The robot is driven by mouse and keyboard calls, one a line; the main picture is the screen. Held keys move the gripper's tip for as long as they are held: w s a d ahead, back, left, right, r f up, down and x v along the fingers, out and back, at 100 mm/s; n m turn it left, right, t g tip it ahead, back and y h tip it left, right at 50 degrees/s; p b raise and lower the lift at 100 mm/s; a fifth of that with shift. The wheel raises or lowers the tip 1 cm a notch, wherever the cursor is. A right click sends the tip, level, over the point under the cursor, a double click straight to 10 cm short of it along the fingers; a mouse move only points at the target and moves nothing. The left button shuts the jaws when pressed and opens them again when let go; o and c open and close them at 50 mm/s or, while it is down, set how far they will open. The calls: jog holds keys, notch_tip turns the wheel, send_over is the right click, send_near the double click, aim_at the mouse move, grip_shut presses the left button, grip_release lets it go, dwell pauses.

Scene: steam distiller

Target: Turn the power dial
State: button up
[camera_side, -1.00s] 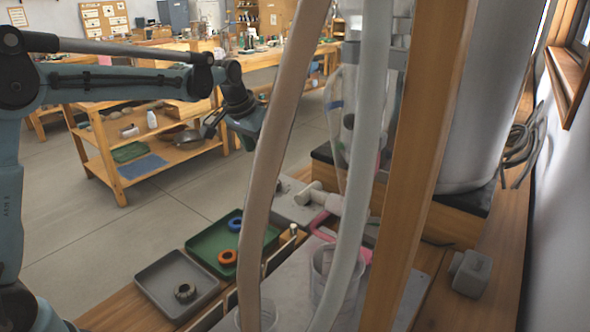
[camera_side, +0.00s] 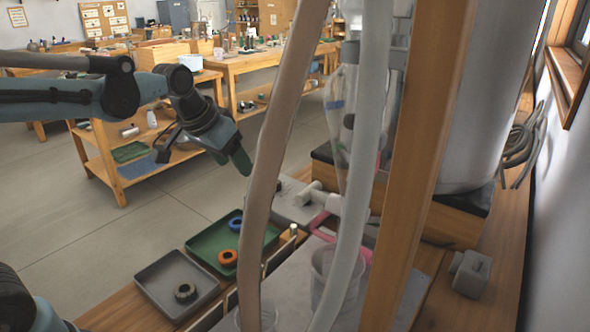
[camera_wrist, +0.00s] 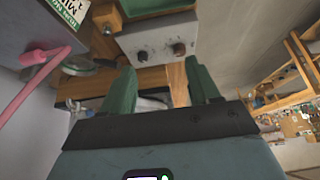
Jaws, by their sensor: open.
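In the wrist view a grey control box (camera_wrist: 158,42) shows ahead of my gripper (camera_wrist: 160,82). Its front carries two dark round dials, one on the left (camera_wrist: 140,55) and one on the right (camera_wrist: 178,48); I cannot tell which is the power dial. My two green fingers are spread apart with nothing between them, and the box lies beyond their tips without contact. In the side view my gripper (camera_side: 240,160) hangs in the air left of the brown hose, its fingers tipped downward. The dials cannot be made out in the side view.
In the side view a brown hose (camera_side: 268,170) and a pale hose (camera_side: 362,160) hang in front beside a wooden post (camera_side: 415,140). A green tray (camera_side: 205,250) with rings and a grey tray (camera_side: 160,290) sit below. A pink tube (camera_wrist: 30,100) shows in the wrist view.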

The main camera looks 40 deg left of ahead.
jog(key=s+d+f+t, duration=0.1)
jog(key=s+f, duration=0.3)
jog(key=s, duration=0.6)
jog(key=shift+s+d+f, duration=0.2)
jog(key=shift+s+d, duration=0.1)
jog(key=shift+d, duration=0.4)
jog(key=shift+s+f, duration=0.3)
jog(key=shift+s, duration=0.1)
